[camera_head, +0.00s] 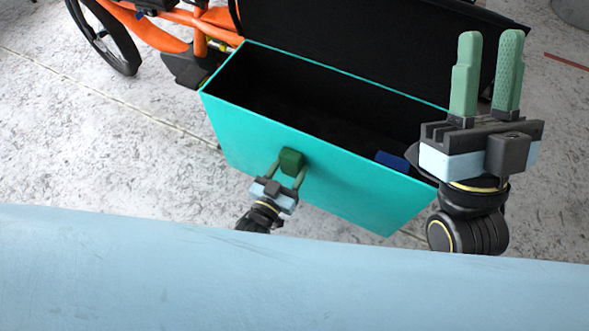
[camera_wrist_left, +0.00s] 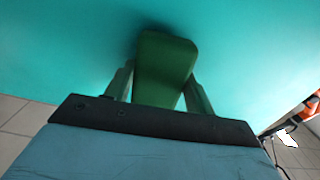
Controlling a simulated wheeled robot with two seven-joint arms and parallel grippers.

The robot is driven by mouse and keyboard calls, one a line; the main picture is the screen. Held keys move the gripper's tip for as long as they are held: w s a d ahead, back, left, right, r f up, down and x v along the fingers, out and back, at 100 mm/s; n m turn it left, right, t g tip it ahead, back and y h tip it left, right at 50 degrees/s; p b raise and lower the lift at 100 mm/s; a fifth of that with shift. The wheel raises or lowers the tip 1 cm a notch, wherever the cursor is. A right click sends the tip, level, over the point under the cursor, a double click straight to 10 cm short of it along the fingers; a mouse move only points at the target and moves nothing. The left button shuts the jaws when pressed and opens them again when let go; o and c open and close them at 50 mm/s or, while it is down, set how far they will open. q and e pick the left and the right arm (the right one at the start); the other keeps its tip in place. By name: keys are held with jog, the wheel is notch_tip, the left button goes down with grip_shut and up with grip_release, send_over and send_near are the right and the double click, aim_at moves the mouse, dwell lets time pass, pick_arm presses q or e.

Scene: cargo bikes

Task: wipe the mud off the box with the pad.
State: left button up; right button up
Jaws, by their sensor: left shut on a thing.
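The box (camera_head: 345,185) is turquoise with a dark inside, on the front of an orange cargo bike. My left gripper (camera_head: 287,172) is shut on a dark green pad (camera_head: 291,160) at the box's near outer wall. In the left wrist view the pad (camera_wrist_left: 164,68) sits between the fingers, its far end close to or against the turquoise wall (camera_wrist_left: 70,50). I cannot tell if it touches. No mud shows clearly on the visible wall; the part behind the pad is hidden. My right gripper (camera_head: 487,75) is open and empty, fingers pointing up, in front of the box's right end.
A black lid (camera_head: 360,40) stands open behind the box. A blue item (camera_head: 392,161) shows at the box's near rim, inside. The orange bike frame (camera_head: 160,30) and a wheel (camera_head: 108,40) are at the upper left. Grey floor on the left is clear.

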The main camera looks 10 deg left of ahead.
pick_arm(q)
jog(key=shift+w+a, duration=0.2)
jog(key=shift+a, duration=0.35)
jog(key=shift+w+a, duration=0.15)
jog(key=shift+a, duration=0.4)
jog(key=shift+w+a, duration=0.35)
jog(key=shift+a, duration=0.4)
jog(key=shift+w+a, duration=0.3)
jog(key=shift+a, duration=0.45)
jog(key=p, duration=0.2)
send_near(276, 151)
jog(key=shift+w+d+r, duration=0.1)
jog(key=shift+w+d, duration=0.05)
jog(key=shift+w, duration=0.1)
jog(key=shift+p+v, duration=0.55)
jog(key=shift+v, duration=0.95)
